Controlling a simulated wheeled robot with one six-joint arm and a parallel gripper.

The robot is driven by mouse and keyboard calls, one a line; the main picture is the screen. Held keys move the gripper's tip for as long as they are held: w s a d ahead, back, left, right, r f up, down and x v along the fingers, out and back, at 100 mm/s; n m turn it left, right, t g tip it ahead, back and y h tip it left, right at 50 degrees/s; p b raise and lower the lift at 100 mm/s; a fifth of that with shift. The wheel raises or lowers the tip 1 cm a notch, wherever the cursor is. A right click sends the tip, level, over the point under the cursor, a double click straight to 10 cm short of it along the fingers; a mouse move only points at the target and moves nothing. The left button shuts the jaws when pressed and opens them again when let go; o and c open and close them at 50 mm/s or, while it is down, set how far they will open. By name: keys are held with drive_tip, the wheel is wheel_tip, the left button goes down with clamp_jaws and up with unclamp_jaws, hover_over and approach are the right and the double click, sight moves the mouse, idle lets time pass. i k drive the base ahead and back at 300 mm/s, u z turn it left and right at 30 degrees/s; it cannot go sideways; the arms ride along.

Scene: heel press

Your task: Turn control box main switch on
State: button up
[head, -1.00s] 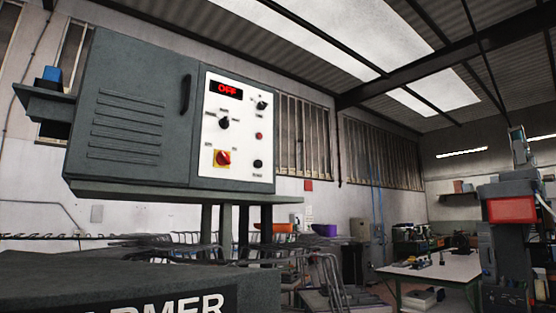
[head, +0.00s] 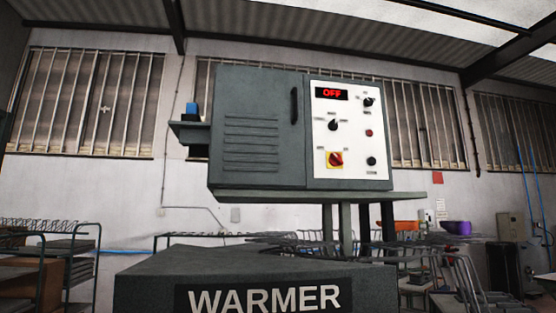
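The grey control box (head: 255,130) stands in the middle of the head view, on a grey shelf held up by posts. Its white panel (head: 350,110) is on the right part of the front. A red display (head: 331,94) at the panel's top reads OFF. The main switch (head: 335,160), a red rotary knob on a yellow plate, sits low on the left of the panel. Its small labels are too small to read. My gripper is not in view.
Black knobs (head: 333,125) and a red light (head: 369,133) sit near the switch. A dark block marked WARMER (head: 264,299) stands in front, below the box. Wire racks (head: 462,275) stand at the right and a shelf rack (head: 70,262) at the left.

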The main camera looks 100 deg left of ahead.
sight(335, 159)
drive_tip(key=u, duration=1.95)
